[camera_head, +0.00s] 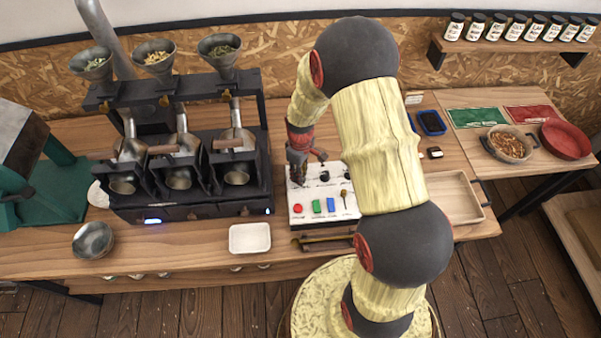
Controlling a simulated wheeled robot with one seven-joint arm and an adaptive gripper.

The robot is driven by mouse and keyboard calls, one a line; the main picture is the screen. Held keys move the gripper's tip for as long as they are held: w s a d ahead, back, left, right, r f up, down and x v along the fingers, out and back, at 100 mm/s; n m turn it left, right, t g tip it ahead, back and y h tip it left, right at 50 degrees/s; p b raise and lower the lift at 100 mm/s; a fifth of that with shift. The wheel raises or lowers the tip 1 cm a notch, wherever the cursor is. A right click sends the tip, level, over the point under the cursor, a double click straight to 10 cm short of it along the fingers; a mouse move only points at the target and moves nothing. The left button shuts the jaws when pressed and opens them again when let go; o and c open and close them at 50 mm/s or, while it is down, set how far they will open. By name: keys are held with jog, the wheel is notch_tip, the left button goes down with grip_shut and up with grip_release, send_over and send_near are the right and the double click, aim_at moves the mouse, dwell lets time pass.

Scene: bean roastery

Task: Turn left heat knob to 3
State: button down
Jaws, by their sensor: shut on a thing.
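A white control panel (312,193) stands on the bench, right of the roaster. My gripper (298,177) points down at the panel's upper left and is shut on the left heat knob. The fingers cover that knob, so its pointer and setting cannot be read. A dark middle knob (324,175) shows beside my gripper, apart from it. The printed marks around the knobs are too small to read.
The black roaster (190,212) stands close on the left. A white tray (249,238) lies in front.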

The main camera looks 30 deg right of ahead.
jog(key=m, duration=0.6)
jog(key=shift+p, duration=0.3)
jog(key=m, duration=1.2)
jog(key=shift+p, duration=0.4)
jog(key=m, duration=0.5)
jog(key=shift+m, duration=0.4)
jog(key=c, duration=1.5)
grip_release()
jog(key=shift+r, duration=0.1)
